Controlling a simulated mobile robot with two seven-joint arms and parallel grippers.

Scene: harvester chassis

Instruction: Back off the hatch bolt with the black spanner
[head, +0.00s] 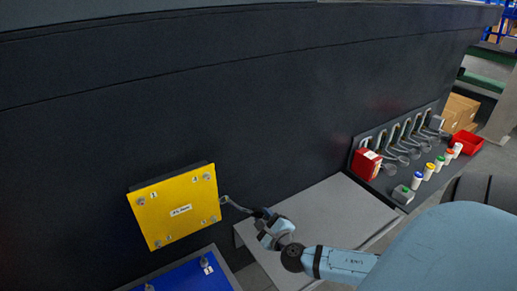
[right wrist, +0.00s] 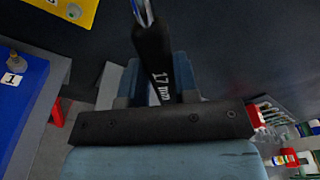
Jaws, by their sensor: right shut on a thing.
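The yellow hatch (head: 178,207) is on the dark chassis wall in the head view, with a bolt near each corner and numbered labels. Its lower-right bolt (head: 213,219) is close to the spanner's head; I cannot tell whether they touch. My right gripper (head: 268,222) is shut on the black spanner (head: 240,207), right of the hatch. In the right wrist view the spanner's black handle (right wrist: 154,62) reads "17 mm" and points up between the fingers; its far end is out of frame. A hatch corner (right wrist: 65,12) shows at top left. My left gripper is not in view.
A blue panel (head: 190,277) with bolts lies below the hatch. A grey surface (head: 325,215) spreads beneath my right gripper. At right, a rack of several spanners (head: 400,138) stands with a red box (head: 367,164), small bottles and a red bin (head: 467,143).

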